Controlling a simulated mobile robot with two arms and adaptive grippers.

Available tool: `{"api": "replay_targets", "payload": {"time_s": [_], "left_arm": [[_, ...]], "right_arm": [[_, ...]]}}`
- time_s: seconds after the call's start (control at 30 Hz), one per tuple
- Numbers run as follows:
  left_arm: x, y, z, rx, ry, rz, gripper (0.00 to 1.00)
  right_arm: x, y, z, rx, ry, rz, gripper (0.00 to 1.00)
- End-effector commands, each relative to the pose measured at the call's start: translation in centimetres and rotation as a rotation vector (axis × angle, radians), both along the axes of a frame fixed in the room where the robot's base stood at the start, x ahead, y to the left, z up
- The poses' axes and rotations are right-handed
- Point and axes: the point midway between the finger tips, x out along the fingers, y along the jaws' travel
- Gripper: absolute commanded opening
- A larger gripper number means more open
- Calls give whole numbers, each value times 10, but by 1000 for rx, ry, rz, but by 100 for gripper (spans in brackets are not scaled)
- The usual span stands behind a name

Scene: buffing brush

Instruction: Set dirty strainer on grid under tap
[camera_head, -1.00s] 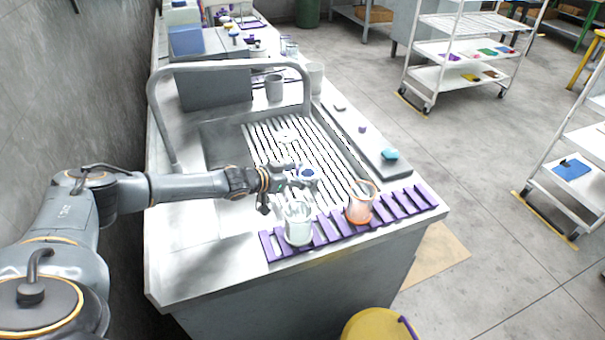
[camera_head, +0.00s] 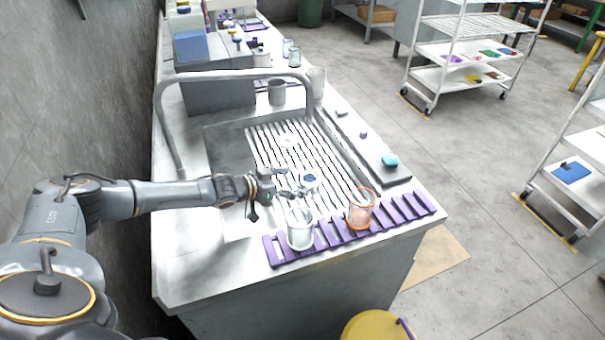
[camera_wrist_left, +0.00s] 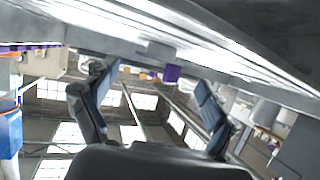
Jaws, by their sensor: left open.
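A small round white-rimmed item with a dark blue middle (camera_head: 309,178) lies on the near part of the slatted grid (camera_head: 265,148) in the sink. It may be the strainer; the picture is too small to be sure. A second, white round item (camera_head: 288,140) shows farther back on the grid, near the tap's end. The grey tap (camera_head: 235,76) arches over the sink. My left gripper (camera_head: 295,182) is open just left of the blue-centred item. In the left wrist view its two fingers (camera_wrist_left: 150,95) are spread with nothing held between them. My right gripper is out of view.
A clear beaker (camera_head: 299,228) and an orange-rimmed beaker (camera_head: 361,210) stand on a purple slatted rack (camera_head: 400,208) at the near edge, close to my left gripper. A grey cup (camera_head: 277,92) stands behind the sink. A cyan item (camera_head: 390,160) lies on the right-hand ledge.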

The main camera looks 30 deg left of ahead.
Motion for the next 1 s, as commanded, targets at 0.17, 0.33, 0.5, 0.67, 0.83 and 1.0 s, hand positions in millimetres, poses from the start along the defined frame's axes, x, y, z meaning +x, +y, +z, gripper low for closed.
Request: {"api": "replay_targets", "payload": {"time_s": [0.17, 0.33, 0.5, 0.67, 0.83, 1.0], "left_arm": [[-21, 9, 12, -1, 1, -1, 86], [-27, 13, 14, 1, -1, -2, 86], [-27, 13, 13, 1, -2, -2, 86], [-27, 13, 13, 1, -2, -2, 86], [-27, 13, 13, 1, -2, -2, 86], [-27, 13, 13, 1, -2, -2, 86]], "right_arm": [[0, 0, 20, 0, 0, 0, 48], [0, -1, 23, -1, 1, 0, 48], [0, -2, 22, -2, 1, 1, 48], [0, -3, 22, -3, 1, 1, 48], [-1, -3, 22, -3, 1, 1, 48], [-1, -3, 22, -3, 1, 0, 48]]}}
